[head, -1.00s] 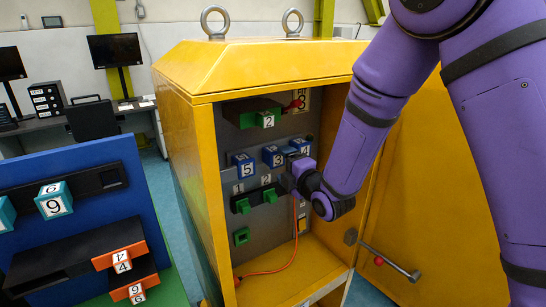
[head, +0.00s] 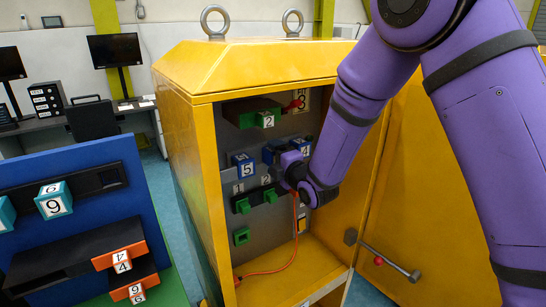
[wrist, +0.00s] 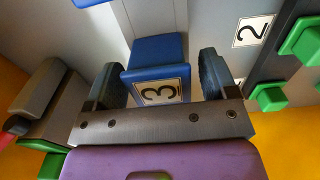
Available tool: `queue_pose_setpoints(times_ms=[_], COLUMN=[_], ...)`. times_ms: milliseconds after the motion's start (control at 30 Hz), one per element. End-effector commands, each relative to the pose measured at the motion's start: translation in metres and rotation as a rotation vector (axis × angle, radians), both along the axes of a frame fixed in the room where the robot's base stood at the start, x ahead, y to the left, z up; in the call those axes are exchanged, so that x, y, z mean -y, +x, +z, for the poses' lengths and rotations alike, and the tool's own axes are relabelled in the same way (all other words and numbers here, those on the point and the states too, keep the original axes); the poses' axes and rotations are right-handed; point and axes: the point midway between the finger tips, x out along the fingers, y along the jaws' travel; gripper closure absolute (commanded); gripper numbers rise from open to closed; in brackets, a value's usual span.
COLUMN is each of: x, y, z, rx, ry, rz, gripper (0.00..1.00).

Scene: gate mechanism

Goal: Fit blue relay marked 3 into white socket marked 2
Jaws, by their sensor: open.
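The blue relay marked 3 (wrist: 157,52) sits on the cabinet's back panel, its numbered face toward me in the wrist view. My gripper (wrist: 161,72) is open, with one finger on each side of this relay; gaps show beside it, and I cannot tell whether either finger touches it. In the head view my gripper (head: 281,171) hides most of the relay. A white plate marked 2 (head: 265,180) is just below the relay row; it also shows in the wrist view (wrist: 252,30). I cannot make out the socket's opening.
Blue relays marked 5 (head: 245,166) and 4 (head: 304,146) flank my gripper. Green relays (head: 242,206) stand on a dark rail below, and a green one marked 2 (head: 265,119) is above. The yellow cabinet (head: 203,170) walls and open door (head: 425,210) bound the space. An orange cable (head: 285,262) hangs below.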

Motion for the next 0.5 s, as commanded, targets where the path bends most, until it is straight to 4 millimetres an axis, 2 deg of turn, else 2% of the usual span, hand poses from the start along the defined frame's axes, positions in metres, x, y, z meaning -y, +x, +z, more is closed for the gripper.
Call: queue_pose_setpoints(times_ms=[100, 300, 333, 500], x=[0.0002, 0.0002, 0.0002, 0.0005], y=[0.0, 0.0, 0.0, -0.0002], z=[0.0, 0.0, 0.0, 0.0002], rx=[0.0, 0.0, 0.0, 0.0], ry=[0.0, 0.0, 0.0, 0.0], rz=[0.0, 0.0, 0.0, 0.0], gripper=[0.21, 0.67, 0.7, 0.7])
